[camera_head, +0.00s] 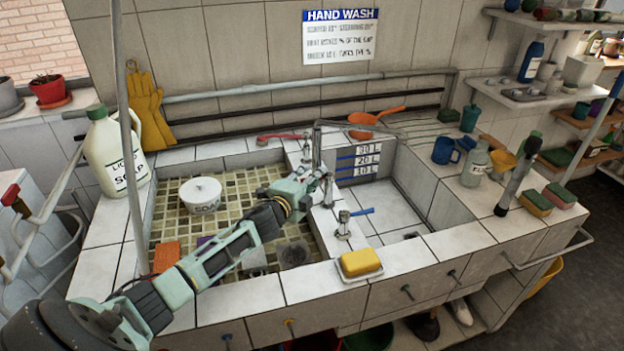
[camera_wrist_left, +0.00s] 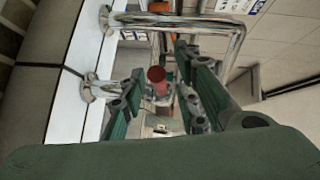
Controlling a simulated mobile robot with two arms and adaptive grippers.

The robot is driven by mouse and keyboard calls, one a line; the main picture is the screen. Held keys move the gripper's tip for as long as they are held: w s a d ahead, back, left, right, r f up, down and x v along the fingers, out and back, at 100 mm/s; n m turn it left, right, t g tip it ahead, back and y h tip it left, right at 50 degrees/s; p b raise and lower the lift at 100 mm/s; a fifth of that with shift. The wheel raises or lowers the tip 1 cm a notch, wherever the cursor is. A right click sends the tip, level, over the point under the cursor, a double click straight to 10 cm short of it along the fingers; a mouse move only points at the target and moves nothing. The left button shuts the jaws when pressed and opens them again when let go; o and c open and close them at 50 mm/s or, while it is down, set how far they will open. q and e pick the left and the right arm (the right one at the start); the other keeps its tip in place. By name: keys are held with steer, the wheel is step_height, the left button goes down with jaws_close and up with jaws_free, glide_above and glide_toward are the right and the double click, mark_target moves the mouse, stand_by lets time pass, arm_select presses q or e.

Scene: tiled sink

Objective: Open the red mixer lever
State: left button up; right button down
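The red mixer lever (camera_head: 280,137) lies roughly level on the back tap at the sink divider, pointing left over the tiled basin. My left gripper (camera_head: 318,183) is in front of it, near the middle of the divider by the chrome spout, and apart from the lever. In the left wrist view its two green fingers (camera_wrist_left: 160,100) stand apart with a gap between them, so it is open. A red round-ended thing (camera_wrist_left: 156,75) shows in that gap; I cannot tell whether it is the lever. The chrome spout (camera_wrist_left: 180,20) passes above the fingers. My right gripper is not in view.
A blue lever (camera_head: 362,211) sits on the front tap. A white soap bowl (camera_head: 201,194) stands in the left basin. A yellow sponge (camera_head: 359,262) lies on the front rim. A soap jug (camera_head: 116,155) stands at left. The right basin floor (camera_head: 385,210) is mostly clear.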

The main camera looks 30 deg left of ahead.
arm_select(q)
steer(key=shift+c, duration=0.2)
jaws_close()
steer(key=shift+f, duration=0.1)
steer(key=shift+f, duration=0.1)
